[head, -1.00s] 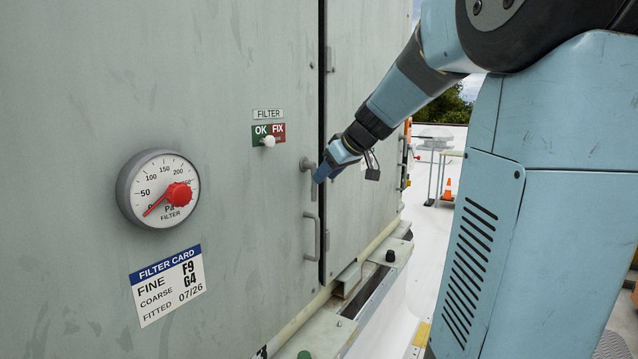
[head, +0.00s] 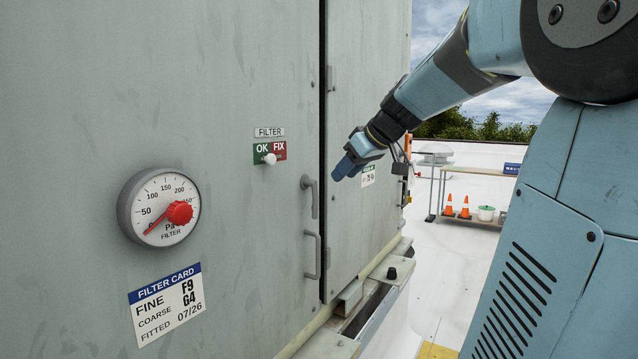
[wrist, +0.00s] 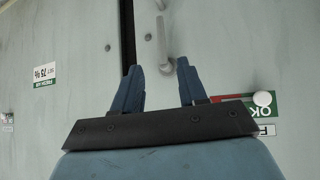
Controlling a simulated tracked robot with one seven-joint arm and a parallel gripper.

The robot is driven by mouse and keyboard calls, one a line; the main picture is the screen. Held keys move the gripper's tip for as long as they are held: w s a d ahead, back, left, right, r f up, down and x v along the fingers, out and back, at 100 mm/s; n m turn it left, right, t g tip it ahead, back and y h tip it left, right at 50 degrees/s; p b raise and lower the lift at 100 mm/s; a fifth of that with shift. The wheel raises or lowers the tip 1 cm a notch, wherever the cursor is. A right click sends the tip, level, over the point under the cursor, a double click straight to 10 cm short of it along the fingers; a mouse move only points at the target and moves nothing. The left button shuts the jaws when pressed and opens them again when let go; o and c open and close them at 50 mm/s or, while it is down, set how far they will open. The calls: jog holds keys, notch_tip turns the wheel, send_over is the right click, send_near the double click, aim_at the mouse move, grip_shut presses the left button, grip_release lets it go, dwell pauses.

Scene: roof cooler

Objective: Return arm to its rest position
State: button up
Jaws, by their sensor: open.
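My gripper (head: 345,172) is at the end of my blue arm, in front of the grey cabinet to the right of the door handles. In the wrist view my gripper (wrist: 156,75) has its two blue fingers apart, with nothing between them. A door handle (wrist: 163,42) shows beyond the fingertips. In the head view that upper handle (head: 313,196) stands left of my gripper, with a visible gap. The lower handle (head: 313,256) is below it.
The cabinet wall carries a gauge (head: 160,207), a filter card (head: 167,304) and an OK/FIX slider (head: 270,158). Behind my arm are orange cones (head: 448,206), a bucket (head: 486,213) and a bench (head: 470,172).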

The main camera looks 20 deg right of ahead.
jog(key=s+a+f+m+g+h, duration=0.1)
jog(key=s+a+f, duration=0.2)
jog(key=s, duration=0.4)
jog(key=s+a+f+m+g+h, duration=0.1)
jog(key=s+a+f+m, duration=0.1)
jog(key=s+a+f, duration=0.2)
jog(key=s+a+f+m+g+h, duration=0.1)
jog(key=s+a+f+m, duration=0.1)
jog(key=s+a+f, duration=0.2)
jog(key=s+f, duration=0.3)
jog(key=s, duration=0.4)
jog(key=shift+s+a+f, duration=0.2)
jog(key=shift+s+f, duration=0.05)
jog(key=shift+s, duration=0.05)
jog(key=shift+s, duration=0.1)
